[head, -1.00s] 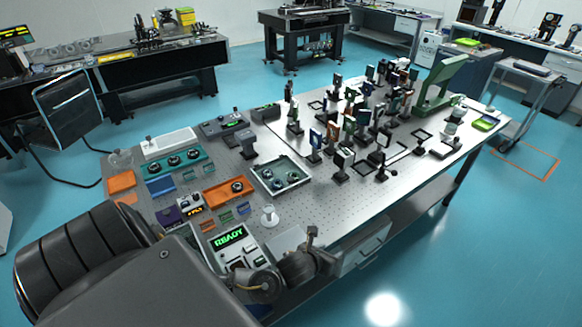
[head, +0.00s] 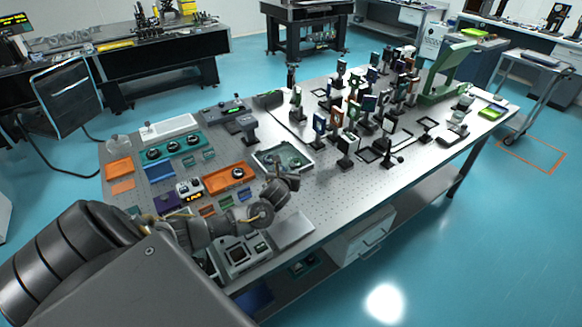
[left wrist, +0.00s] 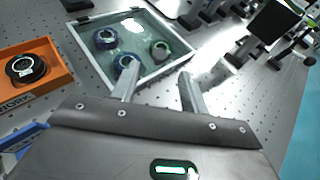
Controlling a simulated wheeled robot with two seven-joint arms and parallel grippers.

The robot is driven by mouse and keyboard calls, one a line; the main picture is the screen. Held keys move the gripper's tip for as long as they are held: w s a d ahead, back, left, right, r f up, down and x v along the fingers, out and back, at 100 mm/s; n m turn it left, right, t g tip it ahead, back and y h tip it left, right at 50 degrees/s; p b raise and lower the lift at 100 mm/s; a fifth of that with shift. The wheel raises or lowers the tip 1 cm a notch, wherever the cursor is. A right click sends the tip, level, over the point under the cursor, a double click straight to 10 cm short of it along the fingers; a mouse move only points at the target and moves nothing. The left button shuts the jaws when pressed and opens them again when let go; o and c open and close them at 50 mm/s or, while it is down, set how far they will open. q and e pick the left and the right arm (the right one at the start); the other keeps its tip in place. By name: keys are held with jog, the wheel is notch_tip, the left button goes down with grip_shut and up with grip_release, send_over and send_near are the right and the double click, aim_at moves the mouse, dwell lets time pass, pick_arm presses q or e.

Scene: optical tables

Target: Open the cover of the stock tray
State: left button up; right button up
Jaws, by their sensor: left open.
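The stock tray (head: 268,167) is a shallow pale-rimmed box on the optical table. In the left wrist view it shows at the top middle (left wrist: 170,68), with several round mounts inside under what looks like a clear cover (left wrist: 158,25). The cover looks down over the tray. My left gripper (head: 292,182) is just in front of the tray's near edge in the head view. In the left wrist view its two fingers (left wrist: 157,76) are apart and empty, pointing at the tray's near side. Contact with the tray cannot be told. My right gripper is not in view.
An orange tray (head: 230,178) with a round mount lies left of the stock tray. Several upright optics (head: 345,143) stand to its right. A control box (head: 240,252) sits below my left arm. Bare perforated table (head: 318,187) lies right of the gripper.

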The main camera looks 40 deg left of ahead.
aim_at(292, 165)
pick_arm(q)
jog(key=shift+x, duration=3.15)
jog(key=shift+c, duration=0.3)
grip_shut()
